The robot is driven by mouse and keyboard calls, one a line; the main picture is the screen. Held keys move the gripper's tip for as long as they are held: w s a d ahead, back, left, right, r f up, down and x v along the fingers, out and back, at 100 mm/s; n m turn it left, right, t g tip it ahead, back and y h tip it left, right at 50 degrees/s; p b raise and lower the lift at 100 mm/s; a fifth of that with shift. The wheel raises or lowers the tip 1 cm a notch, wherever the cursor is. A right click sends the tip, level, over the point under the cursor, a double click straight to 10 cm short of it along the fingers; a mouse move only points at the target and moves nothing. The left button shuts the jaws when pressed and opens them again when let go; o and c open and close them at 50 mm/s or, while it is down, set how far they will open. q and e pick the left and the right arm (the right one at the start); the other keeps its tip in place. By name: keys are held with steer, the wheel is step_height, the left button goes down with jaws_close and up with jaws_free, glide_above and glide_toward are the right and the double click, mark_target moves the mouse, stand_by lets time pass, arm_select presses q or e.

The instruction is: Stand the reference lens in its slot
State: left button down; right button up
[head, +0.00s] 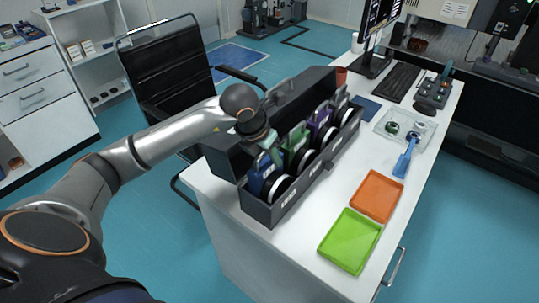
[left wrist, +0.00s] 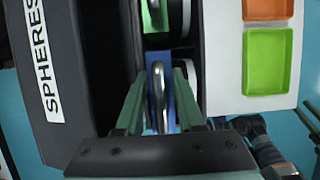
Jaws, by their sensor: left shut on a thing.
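A long dark lens box (head: 277,213) stands on the white table with its lid open. It holds a row of coloured holders: blue (head: 262,176), green (head: 296,146), purple (head: 320,119) and grey, with pale round discs beside them. My left gripper (head: 267,158) is over the near end of the box, at the blue holder. In the left wrist view its fingers are shut on a silver-rimmed lens (left wrist: 158,92), seen edge-on in front of the blue holder (left wrist: 168,84). Whether the lens touches the slot's bottom is hidden.
An orange tray (head: 377,195) and a green tray (head: 349,240) lie right of the box. A clear tray (head: 424,131) with a blue-handled tool (head: 406,158), keyboard (head: 402,82) and monitor are farther back. A black chair (head: 165,65) stands behind the table.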

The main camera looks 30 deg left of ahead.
arm_select(q)
steer(key=shift+f+b, duration=0.3)
steer(key=shift+b, duration=0.05)
jaws_free()
steer(key=shift+f, duration=0.1)
stand_by(0.6)
steer(key=shift+r+p, duration=2.95)
steer(key=shift+r, duration=1.6)
steer(key=shift+s+f, duration=0.1)
steer(key=shift+s, duration=0.05)
